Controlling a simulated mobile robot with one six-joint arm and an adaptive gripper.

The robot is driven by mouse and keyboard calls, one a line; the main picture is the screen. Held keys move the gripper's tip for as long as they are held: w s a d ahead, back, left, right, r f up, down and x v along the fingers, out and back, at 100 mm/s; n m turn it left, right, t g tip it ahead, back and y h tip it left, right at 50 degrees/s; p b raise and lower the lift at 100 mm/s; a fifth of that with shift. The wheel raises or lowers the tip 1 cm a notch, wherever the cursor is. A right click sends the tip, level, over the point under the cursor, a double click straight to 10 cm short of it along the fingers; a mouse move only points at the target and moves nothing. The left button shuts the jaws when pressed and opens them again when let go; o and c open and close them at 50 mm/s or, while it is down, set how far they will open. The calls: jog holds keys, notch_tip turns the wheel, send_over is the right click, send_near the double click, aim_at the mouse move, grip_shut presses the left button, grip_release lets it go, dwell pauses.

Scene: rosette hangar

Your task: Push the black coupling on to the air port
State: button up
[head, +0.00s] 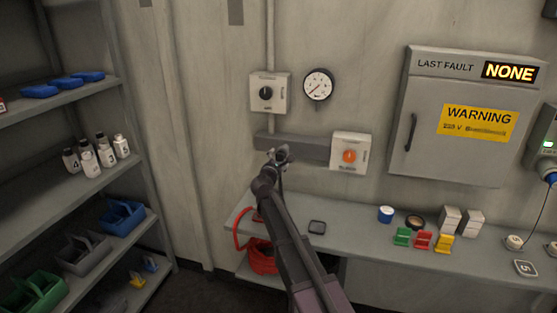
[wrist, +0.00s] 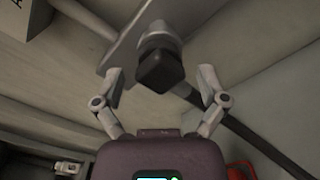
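In the wrist view a dark, blocky piece (wrist: 160,73), which looks like the black coupling, sits between the fingertips of my gripper (wrist: 160,80). The two fingers are spread, with a gap on each side of it. Behind it is a round grey stub (wrist: 154,40), perhaps the air port, in front of a grey plate. I cannot tell whether the dark piece is seated on the stub. In the head view my gripper (head: 278,155) is at the grey wall bar (head: 310,149), and my arm hides most of that spot.
A box with a black knob (head: 266,93) and a gauge (head: 318,85) are above the bar; a box with an orange knob (head: 349,153) is right. A red hose (head: 262,257) lies below. The bench (head: 360,243) holds small items; shelves (head: 150,215) stand left.

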jog(key=shift+s, duration=0.1)
dwell(0.3)
jog(key=v, duration=1.1)
jog(key=shift+s+a, duration=0.2)
jog(key=shift+s, duration=0.15)
jog(key=shift+d, duration=0.1)
jog(key=s+d+f+m+g+h, duration=0.1)
jog(key=s+d+f+m+g, duration=0.5)
jog(key=d, duration=0.3)
jog(key=s+d+f+m+g+h, duration=0.1)
jog(key=s+d+f+m+g, duration=0.4)
jog(key=d+m, duration=0.4)
jog(key=s+f+m+g+y, duration=0.3)
jog(key=s+m, duration=0.1)
jog(key=s, duration=0.4)
jog(key=s+f+m+g+y, duration=0.3)
jog(key=s+f+m+y, duration=0.1)
jog(key=s, duration=0.4)
jog(key=shift+s+f+y, duration=0.25)
jog(key=shift+s+y, duration=0.05)
jog(key=shift+s, duration=0.1)
